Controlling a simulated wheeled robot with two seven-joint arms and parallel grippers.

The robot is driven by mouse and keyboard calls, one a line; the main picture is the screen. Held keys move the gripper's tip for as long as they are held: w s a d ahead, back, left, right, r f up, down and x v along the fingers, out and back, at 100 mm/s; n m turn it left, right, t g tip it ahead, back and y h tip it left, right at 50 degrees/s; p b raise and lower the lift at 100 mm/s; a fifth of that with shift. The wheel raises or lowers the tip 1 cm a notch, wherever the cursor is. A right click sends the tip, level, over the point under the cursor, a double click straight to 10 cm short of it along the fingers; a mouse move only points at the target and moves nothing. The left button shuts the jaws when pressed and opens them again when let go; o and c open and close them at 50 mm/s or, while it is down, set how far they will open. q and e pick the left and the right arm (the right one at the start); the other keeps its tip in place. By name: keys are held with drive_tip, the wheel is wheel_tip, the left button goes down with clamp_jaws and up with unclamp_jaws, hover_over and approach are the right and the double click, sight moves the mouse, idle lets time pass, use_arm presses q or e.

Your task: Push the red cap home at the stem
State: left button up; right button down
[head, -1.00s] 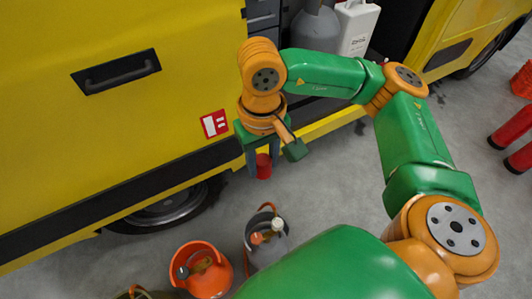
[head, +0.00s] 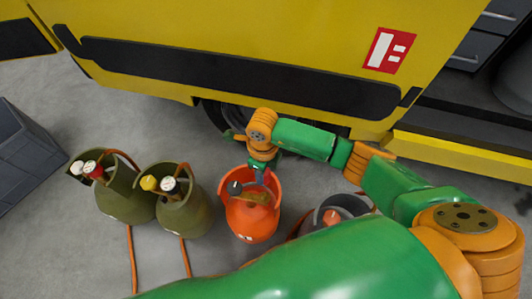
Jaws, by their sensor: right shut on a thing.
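My right gripper (head: 262,176) reaches down at the far rim of the orange cylinder (head: 250,228). Its fingers are shut on the red cap, of which little shows between the fingers and the orange collar. The orange cylinder stands upright with a dark round knob (head: 235,188) and a brass-coloured valve (head: 256,195) inside its collar. The gripper is just beyond the valve in the picture. I cannot tell whether the cap touches a stem. My left gripper is not in view.
Two olive cylinders (head: 186,218) (head: 124,205) stand to the left, with orange hoses (head: 185,258) on the floor. A grey cylinder (head: 350,204) stands right, partly behind my arm. A dark crate (head: 32,155) is far left. The yellow truck (head: 250,30) closes off the back.

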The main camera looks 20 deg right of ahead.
sight(264, 194)
drive_tip(key=f+m, duration=0.1)
drive_tip(key=f, duration=0.1)
drive_tip(key=f+m+b, duration=0.1)
drive_tip(key=f, duration=0.1)
drive_tip(key=s+f, duration=0.1)
drive_tip(key=f, duration=0.1)
drive_tip(key=shift+a+m, duration=0.1)
drive_tip(key=shift+m, duration=0.3)
wheel_tip(264, 194, down, 4)
drive_tip(key=b, duration=0.3)
drive_tip(key=shift+r+b, duration=0.25)
drive_tip(key=shift+b, duration=0.15)
use_arm(q)
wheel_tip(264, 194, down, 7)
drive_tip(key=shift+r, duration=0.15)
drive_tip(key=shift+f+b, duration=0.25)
drive_tip(key=shift+b, duration=0.05)
use_arm(e)
drive_tip(key=shift+w+f, duration=0.15)
drive_tip(key=shift+f, duration=0.1)
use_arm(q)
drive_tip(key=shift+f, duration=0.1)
use_arm(e)
drive_tip(key=shift+f, duration=0.1)
use_arm(q)
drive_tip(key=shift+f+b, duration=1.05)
drive_tip(key=shift+b, duration=0.05)
use_arm(e)
drive_tip(key=shift+f, duration=1.2)
